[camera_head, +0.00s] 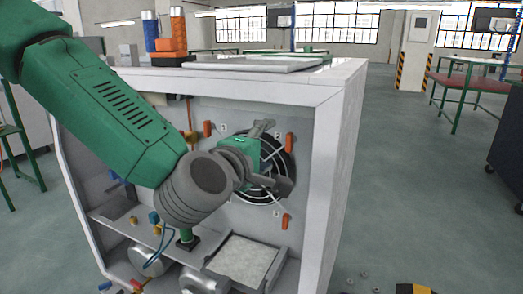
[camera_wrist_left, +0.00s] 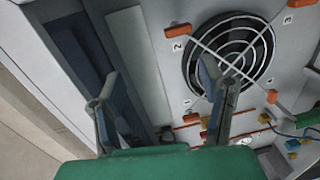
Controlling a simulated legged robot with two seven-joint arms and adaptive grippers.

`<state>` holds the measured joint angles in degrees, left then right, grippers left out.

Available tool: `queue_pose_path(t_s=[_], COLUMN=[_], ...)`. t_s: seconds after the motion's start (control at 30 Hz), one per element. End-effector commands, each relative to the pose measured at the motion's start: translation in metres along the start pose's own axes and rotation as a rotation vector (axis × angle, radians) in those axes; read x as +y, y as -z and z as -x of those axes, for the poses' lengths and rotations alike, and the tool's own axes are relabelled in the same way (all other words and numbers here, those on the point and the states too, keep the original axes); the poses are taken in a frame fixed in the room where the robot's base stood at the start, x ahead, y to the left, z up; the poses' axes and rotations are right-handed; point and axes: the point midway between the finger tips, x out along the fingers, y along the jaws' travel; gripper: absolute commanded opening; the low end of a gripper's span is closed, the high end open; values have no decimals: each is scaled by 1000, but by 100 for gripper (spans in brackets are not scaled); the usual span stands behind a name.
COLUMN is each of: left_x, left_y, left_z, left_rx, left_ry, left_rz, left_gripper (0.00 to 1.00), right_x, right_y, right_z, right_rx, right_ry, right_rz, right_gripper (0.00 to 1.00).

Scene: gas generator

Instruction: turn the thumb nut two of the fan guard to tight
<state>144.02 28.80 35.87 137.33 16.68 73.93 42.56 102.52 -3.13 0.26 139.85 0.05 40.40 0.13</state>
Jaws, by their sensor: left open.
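The round black fan guard (camera_head: 255,196) with light wire rings is on the generator's inner panel, partly hidden by my left gripper. It also shows in the left wrist view (camera_wrist_left: 232,55). Thumb nut two (camera_head: 289,142) is an orange knob at the guard's upper right in the head view. In the left wrist view, thumb nut two (camera_wrist_left: 178,31) is beside a "2" label. My left gripper (camera_head: 273,156) is open in front of the guard, its fingers apart and empty. In the left wrist view, the nut is beyond the open fingertips (camera_wrist_left: 158,82), not between them.
Other orange nuts sit around the guard, including nut three (camera_head: 286,220) and nut one (camera_head: 208,128). The white cabinet frame (camera_head: 325,150) encloses the panel on the right. A filter tray (camera_head: 243,260) is below.

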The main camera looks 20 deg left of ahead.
Motion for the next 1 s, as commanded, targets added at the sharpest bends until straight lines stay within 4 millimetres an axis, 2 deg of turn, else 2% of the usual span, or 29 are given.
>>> queue_pose_path(t_s=[0.3, 0.9, 1.0], left_x=[-2, -2, -10], left_y=[0, 0, -1], left_z=[18, 19, 18], left_rx=[0, 0, -6], left_ry=[0, 0, 18], left_rz=[0, 0, -20], left_gripper=[64, 64, 64], right_x=[0, 0, 0], right_y=[0, 0, 0], right_z=[-1, 0, 0], right_rx=[0, 0, 0], right_ry=[0, 0, 0], right_rz=[0, 0, 0], right_gripper=[40, 40, 40])
